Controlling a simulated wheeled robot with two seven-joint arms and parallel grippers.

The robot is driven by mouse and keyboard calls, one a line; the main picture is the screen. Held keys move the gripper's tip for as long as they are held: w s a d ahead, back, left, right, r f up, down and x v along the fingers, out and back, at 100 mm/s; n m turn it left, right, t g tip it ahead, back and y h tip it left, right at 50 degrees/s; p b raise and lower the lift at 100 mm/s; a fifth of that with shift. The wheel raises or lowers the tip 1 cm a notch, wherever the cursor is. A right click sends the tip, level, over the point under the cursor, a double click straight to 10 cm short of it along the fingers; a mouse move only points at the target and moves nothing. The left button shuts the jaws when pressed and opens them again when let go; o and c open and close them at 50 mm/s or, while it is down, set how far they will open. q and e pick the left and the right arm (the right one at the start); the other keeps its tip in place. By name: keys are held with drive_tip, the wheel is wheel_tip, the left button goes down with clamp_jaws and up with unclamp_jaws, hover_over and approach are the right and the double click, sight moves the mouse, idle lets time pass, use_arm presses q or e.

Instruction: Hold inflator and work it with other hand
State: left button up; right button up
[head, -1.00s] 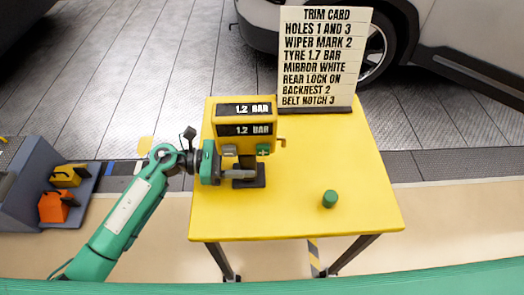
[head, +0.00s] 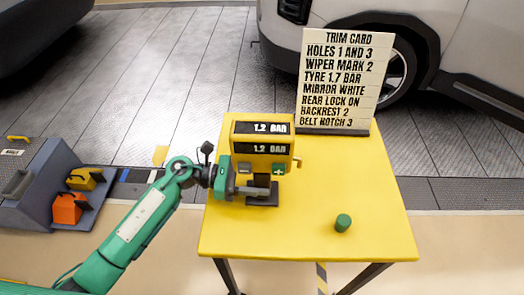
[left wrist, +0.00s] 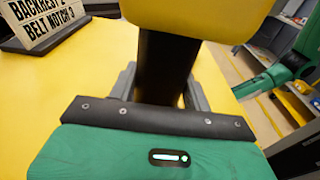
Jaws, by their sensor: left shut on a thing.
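The inflator (head: 262,140) is a yellow box on a dark post with a dark foot, upright on the yellow table. Its two displays both read 1.2 BAR. A grey button (head: 244,168) and a green plus button (head: 278,169) sit on its lower front. My left gripper (head: 250,190) comes from the left and is shut on the inflator's dark post, below the box. In the left wrist view the post (left wrist: 165,65) stands between the gripper's fingers, under the yellow box. My right gripper is not in view.
A trim card (head: 345,75) at the table's back reads TYRE 1.7 BAR. A small green cylinder (head: 343,222) stands on the right front of the yellow table (head: 300,230). A grey unit with yellow and orange items (head: 66,208) is at the left. A white car stands behind.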

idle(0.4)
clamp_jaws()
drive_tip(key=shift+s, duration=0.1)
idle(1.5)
